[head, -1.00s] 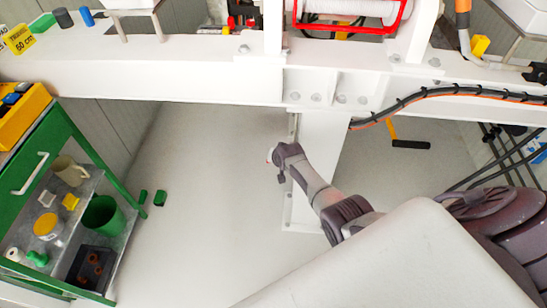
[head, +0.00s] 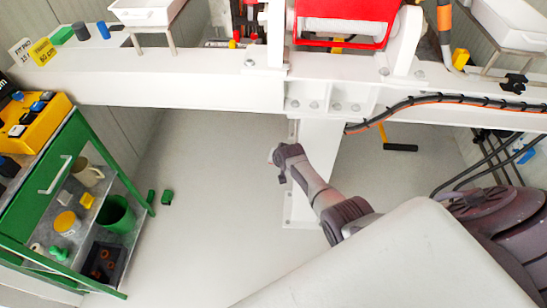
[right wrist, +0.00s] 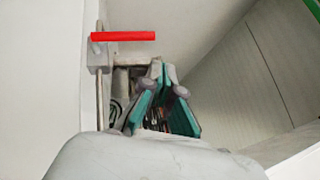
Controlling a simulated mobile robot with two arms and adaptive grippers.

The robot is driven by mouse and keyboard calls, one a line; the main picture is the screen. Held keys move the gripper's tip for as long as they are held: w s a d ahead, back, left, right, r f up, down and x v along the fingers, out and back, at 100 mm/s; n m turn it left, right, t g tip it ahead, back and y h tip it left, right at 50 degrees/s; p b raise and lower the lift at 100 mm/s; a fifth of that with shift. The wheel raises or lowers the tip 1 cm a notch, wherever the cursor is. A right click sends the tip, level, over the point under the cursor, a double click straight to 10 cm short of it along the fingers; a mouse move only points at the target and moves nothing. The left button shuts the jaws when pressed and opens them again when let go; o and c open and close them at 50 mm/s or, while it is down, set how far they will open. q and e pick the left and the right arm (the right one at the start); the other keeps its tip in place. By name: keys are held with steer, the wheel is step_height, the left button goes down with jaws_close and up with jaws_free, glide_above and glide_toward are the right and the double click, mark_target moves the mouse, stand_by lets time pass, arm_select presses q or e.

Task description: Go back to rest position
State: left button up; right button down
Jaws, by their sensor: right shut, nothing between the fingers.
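My right arm reaches in from the lower right in the head view, and its wrist end (head: 287,155) hangs over the floor in front of a white post. In the right wrist view my right gripper (right wrist: 162,76) has teal-padded fingers that come together at the tips. It is shut and holds nothing. A red handle (right wrist: 123,36) on a white wall fitting shows past the fingertips, apart from them. My left gripper is out of view.
A green cart (head: 62,165) stands at the left, with a yellow bin (head: 40,125) on top and a green bucket (head: 117,213) below. A white beam (head: 190,82) crosses ahead, carrying a red frame (head: 345,45). Black cables (head: 470,100) hang at the right. The middle floor is clear.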

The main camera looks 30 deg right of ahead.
steer(key=shift+s+a+r, duration=0.15)
steer(key=shift+s+r, duration=0.1)
steer(key=shift+r, duration=0.15)
steer(key=shift+w+f, duration=0.1)
steer(key=shift+f, duration=0.05)
steer(key=s+a+f+n+g, duration=0.2)
steer(key=s+f+n, duration=0.1)
steer(key=s+f, duration=0.9)
steer(key=s+a+f+n+g, duration=0.1)
steer(key=s+f, duration=0.3)
steer(key=s, duration=1)
steer(key=s+a+f+n+g, duration=0.2)
steer(key=s+a+f+n, duration=0.1)
steer(key=s, duration=1.1)
steer(key=s+a+f+n+g+y, duration=0.1)
steer(key=s+a+f+n, duration=0.2)
steer(key=s, duration=1.2)
step_height(320, 180, down, 3)
steer(key=shift+g, duration=0.4)
